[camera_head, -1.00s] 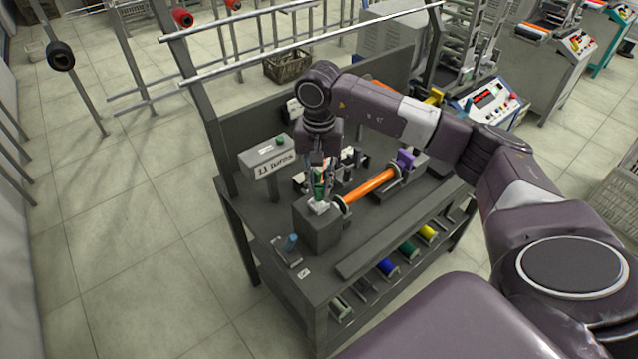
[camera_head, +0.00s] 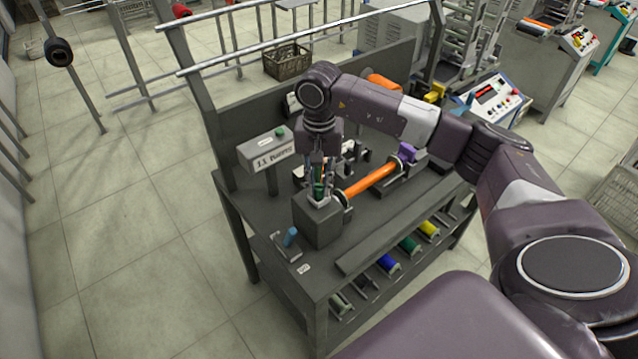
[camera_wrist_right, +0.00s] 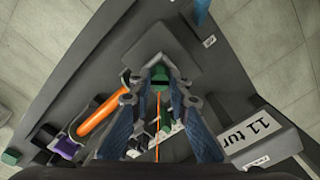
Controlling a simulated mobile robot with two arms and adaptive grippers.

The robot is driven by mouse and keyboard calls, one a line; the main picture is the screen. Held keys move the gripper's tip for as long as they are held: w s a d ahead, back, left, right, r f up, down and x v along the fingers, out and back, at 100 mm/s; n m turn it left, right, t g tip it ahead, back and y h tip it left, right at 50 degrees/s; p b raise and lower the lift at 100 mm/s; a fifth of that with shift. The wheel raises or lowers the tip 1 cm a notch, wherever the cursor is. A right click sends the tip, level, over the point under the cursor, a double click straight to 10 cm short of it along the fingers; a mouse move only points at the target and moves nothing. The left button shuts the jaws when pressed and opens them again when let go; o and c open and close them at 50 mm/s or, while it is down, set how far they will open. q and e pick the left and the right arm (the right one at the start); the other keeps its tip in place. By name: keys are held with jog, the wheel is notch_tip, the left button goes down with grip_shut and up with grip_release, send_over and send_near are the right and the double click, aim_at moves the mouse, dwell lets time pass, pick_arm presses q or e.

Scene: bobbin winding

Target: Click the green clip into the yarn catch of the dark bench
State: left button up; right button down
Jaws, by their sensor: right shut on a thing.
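The green clip (camera_head: 319,188) is held upright between the fingers of my right gripper (camera_head: 319,192), directly over the dark grey block (camera_head: 317,227) at the near left corner of the dark bench (camera_head: 385,235). In the right wrist view the clip (camera_wrist_right: 159,74) sits between the two fingertips of my gripper (camera_wrist_right: 160,88), with a thin orange yarn (camera_wrist_right: 157,130) running from it. A light grey piece on the block's top, perhaps the yarn catch (camera_head: 313,204), is partly hidden by the fingers. I cannot tell whether the clip touches it. My left gripper is not in view.
An orange-wound bobbin (camera_head: 371,182) lies just right of the block. A sign box with a green button (camera_head: 266,147) stands behind left. A blue peg (camera_head: 290,237) stands on a small holder at the left front. Colored spools (camera_head: 408,244) sit below the front edge.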

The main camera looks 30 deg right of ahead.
jog(key=c, duration=1.7)
grip_release()
jog(key=shift+c, duration=0.2)
jog(key=shift+r, duration=0.15)
notch_tip(320, 180, up, 12)
